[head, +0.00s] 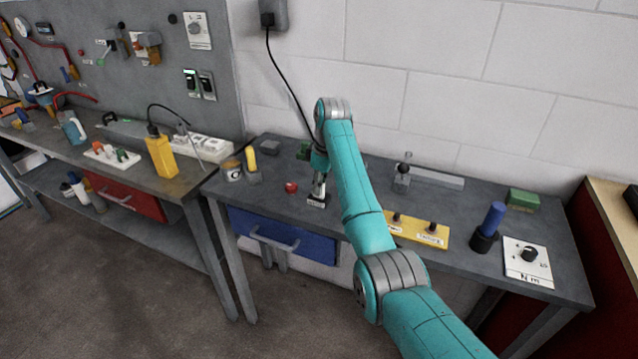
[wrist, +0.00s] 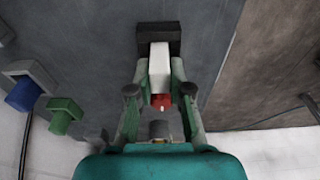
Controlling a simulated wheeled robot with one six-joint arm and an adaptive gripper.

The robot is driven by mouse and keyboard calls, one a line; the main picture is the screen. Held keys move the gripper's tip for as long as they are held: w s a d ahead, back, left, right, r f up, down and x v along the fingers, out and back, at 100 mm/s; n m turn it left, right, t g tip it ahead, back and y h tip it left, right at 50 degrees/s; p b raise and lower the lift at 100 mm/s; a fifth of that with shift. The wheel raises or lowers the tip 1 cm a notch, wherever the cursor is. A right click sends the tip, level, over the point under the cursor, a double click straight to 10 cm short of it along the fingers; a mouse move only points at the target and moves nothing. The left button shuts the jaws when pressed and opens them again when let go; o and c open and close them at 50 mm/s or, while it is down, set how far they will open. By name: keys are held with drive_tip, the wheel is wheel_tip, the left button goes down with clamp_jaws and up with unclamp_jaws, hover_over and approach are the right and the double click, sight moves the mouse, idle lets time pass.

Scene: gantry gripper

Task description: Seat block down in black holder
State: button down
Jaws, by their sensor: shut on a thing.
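My gripper (wrist: 160,88) is shut on a white block (wrist: 159,62), held between its two fingers. In the wrist view the block's far end meets or overlaps the black holder (wrist: 172,30); whether it is inside or just above it I cannot tell. A small red piece (wrist: 160,101) shows between the fingers; whether it belongs to the block is unclear. In the head view my gripper (head: 318,188) points down low over the grey bench, left of my arm.
A red knob (head: 291,187) lies just left of my gripper. A yellow block (head: 251,160) and a round tin (head: 232,171) stand farther left. A yellow panel (head: 420,231) and a blue cylinder in a black base (head: 490,224) are to the right. A wall closes the back.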

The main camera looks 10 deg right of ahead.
drive_tip(key=shift+f, duration=0.2)
drive_tip(key=c, duration=1)
unclamp_jaws()
drive_tip(key=shift+s+d+r, duration=0.1)
drive_tip(key=shift+d+r, duration=0.05)
drive_tip(key=shift+r, duration=1.1)
drive_tip(key=shift+s+d+r, duration=0.1)
drive_tip(key=shift+d+r, duration=0.05)
drive_tip(key=shift+r, duration=1.05)
drive_tip(key=shift+s+d+r, duration=0.1)
drive_tip(key=shift+d+r, duration=0.05)
drive_tip(key=shift+r, duration=1.1)
